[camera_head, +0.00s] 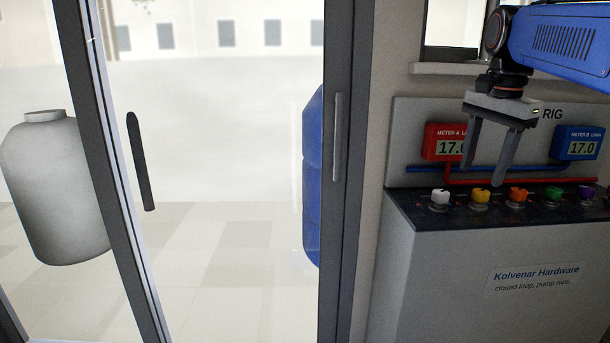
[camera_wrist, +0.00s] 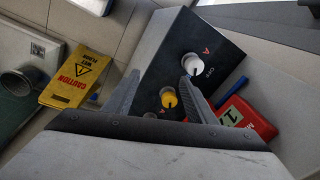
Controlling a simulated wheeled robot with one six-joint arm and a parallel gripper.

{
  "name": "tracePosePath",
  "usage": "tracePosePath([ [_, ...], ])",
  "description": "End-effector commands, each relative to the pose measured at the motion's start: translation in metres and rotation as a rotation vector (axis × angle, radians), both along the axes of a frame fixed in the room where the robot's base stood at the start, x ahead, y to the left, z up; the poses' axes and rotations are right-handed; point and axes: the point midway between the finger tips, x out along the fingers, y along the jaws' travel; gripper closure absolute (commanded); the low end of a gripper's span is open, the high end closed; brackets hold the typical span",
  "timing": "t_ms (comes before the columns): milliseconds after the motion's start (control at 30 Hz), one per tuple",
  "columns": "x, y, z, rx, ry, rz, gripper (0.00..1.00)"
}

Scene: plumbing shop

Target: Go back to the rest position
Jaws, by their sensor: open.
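My gripper (camera_head: 486,158) is open and empty, pointing down in front of the rig's back panel, above the row of knobs. In the head view its fingers hang close to the red meter A (camera_head: 445,142), which reads 17.0. In the wrist view my gripper (camera_wrist: 155,95) has its two fingers spread apart. The white knob (camera_wrist: 192,64) and the yellow knob (camera_wrist: 168,97) show near the fingers. I cannot tell from the frames whether a finger touches any knob.
The rig's panel also carries an orange knob (camera_head: 518,195), a green knob (camera_head: 553,193), a purple knob (camera_head: 586,192) and blue meter B (camera_head: 577,145), reading 17.0. A glass door frame (camera_head: 347,170) stands left. A yellow caution sign (camera_wrist: 78,76) is in the wrist view.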

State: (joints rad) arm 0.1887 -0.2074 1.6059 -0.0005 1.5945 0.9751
Motion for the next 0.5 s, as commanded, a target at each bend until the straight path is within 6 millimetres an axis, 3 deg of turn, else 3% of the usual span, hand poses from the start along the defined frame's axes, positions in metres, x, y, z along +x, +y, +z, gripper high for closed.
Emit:
tracePosePath([
  [500, -0.12, 0.058, -0.145, -0.142, -0.13, 0.648, 0.49],
])
